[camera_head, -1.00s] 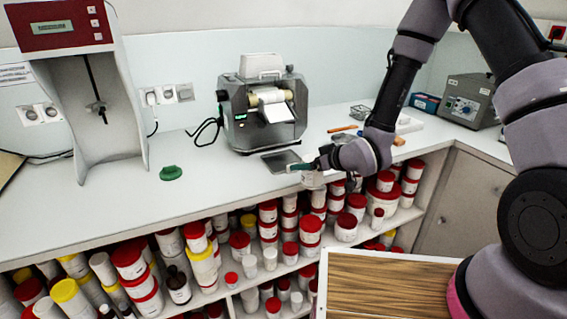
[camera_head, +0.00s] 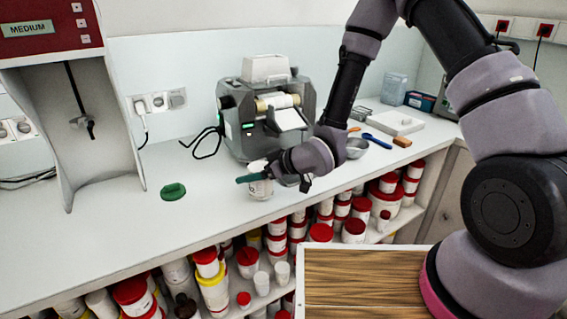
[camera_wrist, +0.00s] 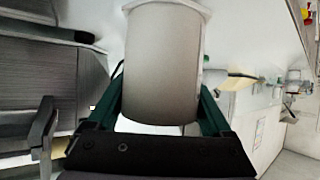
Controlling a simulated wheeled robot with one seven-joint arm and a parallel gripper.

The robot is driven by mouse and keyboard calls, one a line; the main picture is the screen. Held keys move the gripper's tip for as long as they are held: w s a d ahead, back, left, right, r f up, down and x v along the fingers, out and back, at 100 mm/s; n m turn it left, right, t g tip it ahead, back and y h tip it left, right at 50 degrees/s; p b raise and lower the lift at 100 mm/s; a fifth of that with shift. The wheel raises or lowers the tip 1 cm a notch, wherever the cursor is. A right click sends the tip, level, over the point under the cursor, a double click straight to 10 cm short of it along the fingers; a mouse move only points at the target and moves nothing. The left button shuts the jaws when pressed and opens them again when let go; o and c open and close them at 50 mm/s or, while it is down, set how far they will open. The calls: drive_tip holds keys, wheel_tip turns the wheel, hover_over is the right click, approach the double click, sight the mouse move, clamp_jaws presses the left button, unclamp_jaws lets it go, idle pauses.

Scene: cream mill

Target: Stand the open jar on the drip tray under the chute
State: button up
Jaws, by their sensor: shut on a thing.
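My gripper (camera_head: 258,179) is shut on the open jar (camera_head: 262,189), a small white labelled pot, near the counter's front edge. In the wrist view the jar (camera_wrist: 163,70) is a pale cylinder between the green fingers. Whether its base touches the counter I cannot tell. The mill (camera_head: 240,112) stands behind my gripper, its white chute (camera_head: 287,119) sloping out at the front. My wrist is in front of the mill's foot, and the drip tray is hidden there in the head view. The jar is in front and left of the chute in the picture.
A green lid (camera_head: 173,192) lies on the counter to the left. A grey stand with a red panel (camera_head: 50,25) is further left. A metal bowl (camera_head: 356,147) and a blue spoon (camera_head: 377,141) lie right of the mill. The counter (camera_head: 115,225) is clear at front left.

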drive_tip(key=w+d, duration=0.3)
drive_tip(key=w, duration=0.1)
drive_tip(key=w+d, duration=0.3)
drive_tip(key=w, duration=0.2)
drive_tip(key=w+d, duration=0.3)
drive_tip(key=w, duration=0.1)
drive_tip(key=shift+w, duration=0.3)
drive_tip(key=shift+w+d+f, duration=0.1)
drive_tip(key=shift+w+f, duration=0.05)
drive_tip(key=shift+f, duration=0.6)
